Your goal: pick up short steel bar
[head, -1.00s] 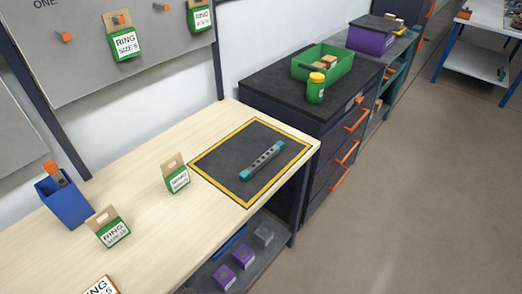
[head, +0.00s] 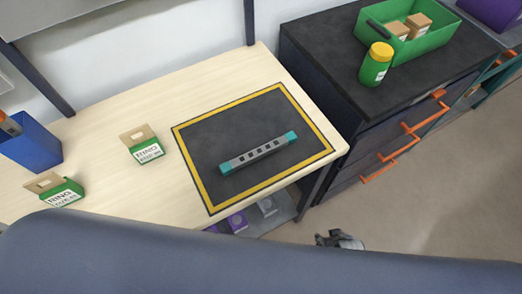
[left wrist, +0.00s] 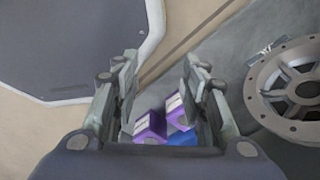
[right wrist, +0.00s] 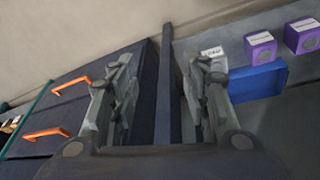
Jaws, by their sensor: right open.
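The short steel bar (head: 258,153), grey with dark holes and teal ends, lies on a dark mat (head: 222,128) with a yellow border on the wooden table. My right gripper (head: 338,240) shows small and partly hidden beyond the table's front edge, well apart from the bar. In the right wrist view my right gripper (right wrist: 160,85) is open and empty, facing the shelf and drawers. In the left wrist view my left gripper (left wrist: 152,85) has its fingers apart, with nothing held; purple boxes (left wrist: 178,112) show beyond it. The bar is in neither wrist view.
Green ring boxes (head: 143,144) and a blue bin (head: 32,145) stand left on the table (head: 105,105). A dark drawer cabinet (head: 310,60) at right carries a green tray (head: 424,48) and a yellow-lidded jar (head: 376,64). Orange handles (head: 378,172) stick out. A blue box (right wrist: 258,83) sits on the lower shelf.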

